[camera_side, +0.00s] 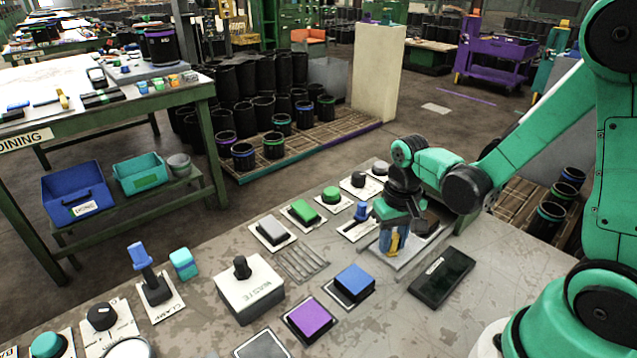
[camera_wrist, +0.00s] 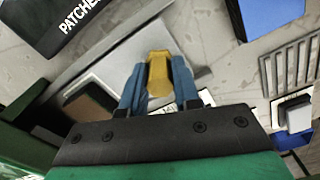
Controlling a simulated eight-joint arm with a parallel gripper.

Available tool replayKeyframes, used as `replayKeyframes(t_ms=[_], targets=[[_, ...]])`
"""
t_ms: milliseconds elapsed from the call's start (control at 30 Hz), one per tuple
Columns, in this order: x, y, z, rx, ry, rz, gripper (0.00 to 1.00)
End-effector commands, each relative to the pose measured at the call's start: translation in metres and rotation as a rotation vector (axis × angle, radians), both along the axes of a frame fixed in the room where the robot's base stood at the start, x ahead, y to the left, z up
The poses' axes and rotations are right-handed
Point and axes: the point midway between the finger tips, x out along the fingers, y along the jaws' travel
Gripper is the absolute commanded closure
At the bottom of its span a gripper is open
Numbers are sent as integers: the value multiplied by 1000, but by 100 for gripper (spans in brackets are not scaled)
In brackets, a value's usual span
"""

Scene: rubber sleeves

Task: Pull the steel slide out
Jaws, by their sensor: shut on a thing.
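The steel slide (camera_side: 417,256) is a flat grey plate on the worktop at the centre right in the side view; it also shows in the wrist view (camera_wrist: 197,52). A yellow handle (camera_wrist: 159,72) stands on it between my blue fingers. My gripper (camera_side: 393,240) is low over the slide and shut on the yellow handle. The wrist view shows my gripper (camera_wrist: 160,88) with a finger on either side of the handle. The gripper and arm hide part of the slide in the side view.
Blue (camera_side: 354,282) and purple (camera_side: 309,319) buttons, a slotted grate (camera_side: 302,262) and a WASTE box (camera_side: 250,292) stand to the left. A blue toggle (camera_side: 361,212) is just behind.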

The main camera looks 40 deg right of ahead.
Motion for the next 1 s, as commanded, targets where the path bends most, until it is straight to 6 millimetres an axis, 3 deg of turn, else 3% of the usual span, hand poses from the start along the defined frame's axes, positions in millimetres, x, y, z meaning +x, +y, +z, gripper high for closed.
replayKeyframes(t_ms=[100, 200, 500, 533, 633, 1000], targets=[[1, 20, 0, 0, -4, 6, 100], [1, 27, 0, 1, -6, 2, 100], [1, 30, 0, 6, -6, 3, 100], [1, 30, 0, 6, -7, 3, 67], [1, 30, 0, 4, -5, 3, 42], [0, 28, 3, 1, -4, 0, 42]])
